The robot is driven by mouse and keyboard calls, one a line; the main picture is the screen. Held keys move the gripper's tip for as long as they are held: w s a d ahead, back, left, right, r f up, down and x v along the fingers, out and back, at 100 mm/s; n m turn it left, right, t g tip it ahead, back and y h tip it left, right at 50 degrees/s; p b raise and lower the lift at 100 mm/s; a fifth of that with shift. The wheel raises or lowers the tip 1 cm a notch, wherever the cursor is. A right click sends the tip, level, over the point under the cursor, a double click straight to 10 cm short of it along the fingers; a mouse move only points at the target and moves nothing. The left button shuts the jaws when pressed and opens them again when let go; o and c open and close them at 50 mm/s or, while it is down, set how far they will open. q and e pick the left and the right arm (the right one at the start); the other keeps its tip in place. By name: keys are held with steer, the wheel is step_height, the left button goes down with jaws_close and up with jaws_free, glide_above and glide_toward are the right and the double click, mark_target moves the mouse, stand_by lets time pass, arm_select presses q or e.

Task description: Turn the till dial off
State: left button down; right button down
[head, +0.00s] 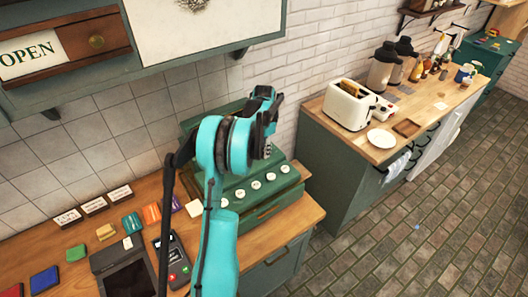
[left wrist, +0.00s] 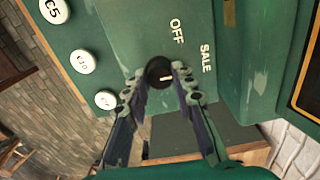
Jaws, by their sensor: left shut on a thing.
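The green till (head: 240,205) stands on the wooden counter, with round white keys on its front. In the left wrist view, its green face (left wrist: 120,25) carries the words OFF and SALE beside a small black dial (left wrist: 159,71) with a pale mark. My left gripper (left wrist: 161,76) has its two fingers on either side of the dial, shut on it. In the head view my left gripper (head: 266,120) is in front of the till's upper part, and the dial is hidden there. Which word the mark points at, I cannot tell. My right gripper is not in view.
A card reader (head: 178,262) and several coloured blocks lie on the counter left of my arm. A wall cabinet (head: 75,45) with an OPEN sign hangs above. A toaster (head: 349,104) and a white plate (head: 381,138) are on the counter to the right.

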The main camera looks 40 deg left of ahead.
arm_select(q)
steer(key=n+b, duration=0.1)
steer(key=n, duration=0.3)
steer(key=shift+n, duration=0.3)
steer(key=n+b, duration=0.1)
steer(key=n, duration=0.3)
steer(key=shift+n, duration=0.4)
steer(key=c, duration=1.3)
jaws_free()
steer(key=shift+o, duration=0.2)
steer(key=shift+r, duration=0.1)
step_height(320, 180, up, 12)
